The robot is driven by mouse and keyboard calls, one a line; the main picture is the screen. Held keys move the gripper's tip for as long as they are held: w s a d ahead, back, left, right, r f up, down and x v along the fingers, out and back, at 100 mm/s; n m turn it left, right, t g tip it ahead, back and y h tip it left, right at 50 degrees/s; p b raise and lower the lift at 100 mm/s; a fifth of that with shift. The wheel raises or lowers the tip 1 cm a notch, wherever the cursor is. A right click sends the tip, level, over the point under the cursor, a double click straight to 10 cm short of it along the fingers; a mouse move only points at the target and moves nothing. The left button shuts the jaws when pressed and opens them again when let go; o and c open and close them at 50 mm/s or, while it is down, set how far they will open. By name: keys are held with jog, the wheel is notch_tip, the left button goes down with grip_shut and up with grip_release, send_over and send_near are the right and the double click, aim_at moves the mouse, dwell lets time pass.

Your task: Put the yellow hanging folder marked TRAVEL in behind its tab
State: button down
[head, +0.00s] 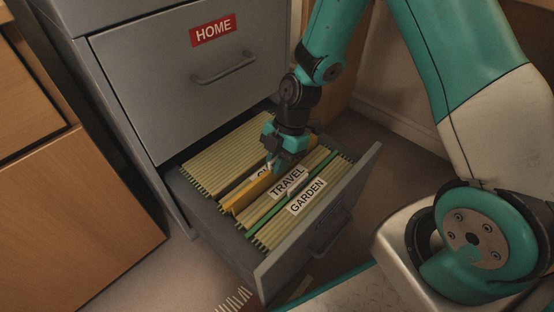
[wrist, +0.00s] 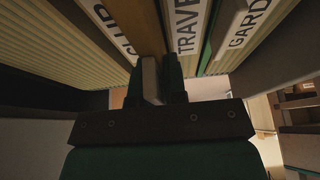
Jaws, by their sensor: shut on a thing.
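The yellow folder (head: 242,198) is in the open drawer (head: 285,262), between the partly hidden tab (head: 262,172) that reads CLUB in the wrist view (wrist: 107,24) and the TRAVEL tab (head: 288,181). Its top edge stands about level with the rows of folders around it. My gripper (head: 273,160) is shut on the folder's top edge, reaching down from above. In the wrist view the fingers (wrist: 162,80) are close together below the folder's brownish face (wrist: 146,35), with the TRAVEL tab (wrist: 187,25) just to the right. The folder's lower part is hidden.
The GARDEN tab (head: 306,197) stands in front of TRAVEL, with a green divider (head: 252,232) between folders. The closed HOME drawer (head: 180,80) is above and behind. A wooden cabinet (head: 80,220) stands at the left.

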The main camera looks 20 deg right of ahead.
jog(key=shift+f+b, duration=0.6)
jog(key=shift+f, duration=0.55)
jog(key=c, duration=1.1)
grip_release()
jog(key=shift+r, duration=0.1)
jog(key=shift+r, duration=0.1)
jog(key=p+v, duration=0.8)
jog(key=v, duration=0.9)
jog(key=shift+p, duration=0.3)
jog(key=shift+r, duration=0.1)
jog(key=s+a+r+m+t+p, duration=0.1)
jog(key=s+a+r+m, duration=0.2)
jog(key=s+r+m, duration=0.35)
jog(key=s+a+r+m+p, duration=0.2)
jog(key=s+a+r+m, duration=0.2)
jog(key=s+r, duration=0.4)
jog(key=s+a+r+m+t+p, duration=0.1)
jog(key=s+a+r+m, duration=0.2)
jog(key=s+r+m, duration=0.35)
notch_tip(320, 180, up, 39)
jog(key=w+n+p, duration=0.1)
jog(key=p, duration=3.6)
jog(key=shift+w+n, duration=0.3)
jog(key=shift+w, duration=0.05)
